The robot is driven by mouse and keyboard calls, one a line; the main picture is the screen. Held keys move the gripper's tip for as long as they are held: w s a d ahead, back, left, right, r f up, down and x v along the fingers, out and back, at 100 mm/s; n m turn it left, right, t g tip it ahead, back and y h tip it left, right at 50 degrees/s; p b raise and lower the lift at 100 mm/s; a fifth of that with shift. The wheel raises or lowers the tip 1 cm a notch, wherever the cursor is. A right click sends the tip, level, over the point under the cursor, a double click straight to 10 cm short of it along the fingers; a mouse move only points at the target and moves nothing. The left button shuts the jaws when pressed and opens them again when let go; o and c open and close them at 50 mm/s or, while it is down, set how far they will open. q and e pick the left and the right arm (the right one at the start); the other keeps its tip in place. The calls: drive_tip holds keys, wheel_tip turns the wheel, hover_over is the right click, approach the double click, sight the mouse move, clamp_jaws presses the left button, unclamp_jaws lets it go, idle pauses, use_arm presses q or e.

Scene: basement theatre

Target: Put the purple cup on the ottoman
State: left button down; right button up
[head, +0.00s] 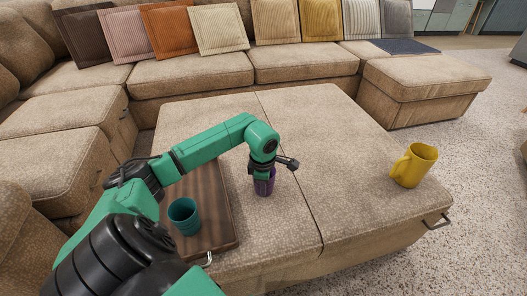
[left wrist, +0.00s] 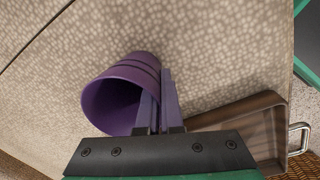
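The purple cup (head: 264,186) is at the ottoman (head: 300,130), just right of the wooden tray. My left gripper (head: 264,174) points down at the cup and covers part of it. In the left wrist view the cup (left wrist: 118,98) lies between the camera and the beige fabric, its open mouth toward the gripper. The two fingers (left wrist: 158,108) are close together at the cup's right side, apparently pinching its wall. Whether the cup's base touches the fabric is hard to tell. My right gripper is not in view.
A brown wooden tray (head: 212,190) with a metal handle holds a teal cup (head: 184,216). A yellow mug (head: 414,165) stands at the ottoman's right side. The sofa (head: 190,72) with cushions wraps behind and left. The ottoman's middle and right surface is mostly clear.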

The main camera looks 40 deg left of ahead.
use_arm(q)
drive_tip(key=c, duration=1.1)
unclamp_jaws()
drive_tip(key=shift+r, duration=0.2)
wheel_tip(320, 180, up, 4)
drive_tip(key=shift+s+r+p, duration=0.15)
drive_tip(key=shift+r+p, duration=0.05)
drive_tip(key=shift+p, duration=0.7)
drive_tip(key=r, duration=0.2)
drive_tip(key=r+p, duration=0.1)
drive_tip(key=r, duration=0.2)
drive_tip(key=r+p, duration=0.1)
drive_tip(key=r, duration=0.1)
drive_tip(key=shift+s+d+r, duration=0.15)
drive_tip(key=shift+s+d, duration=0.1)
drive_tip(key=shift+s, duration=0.05)
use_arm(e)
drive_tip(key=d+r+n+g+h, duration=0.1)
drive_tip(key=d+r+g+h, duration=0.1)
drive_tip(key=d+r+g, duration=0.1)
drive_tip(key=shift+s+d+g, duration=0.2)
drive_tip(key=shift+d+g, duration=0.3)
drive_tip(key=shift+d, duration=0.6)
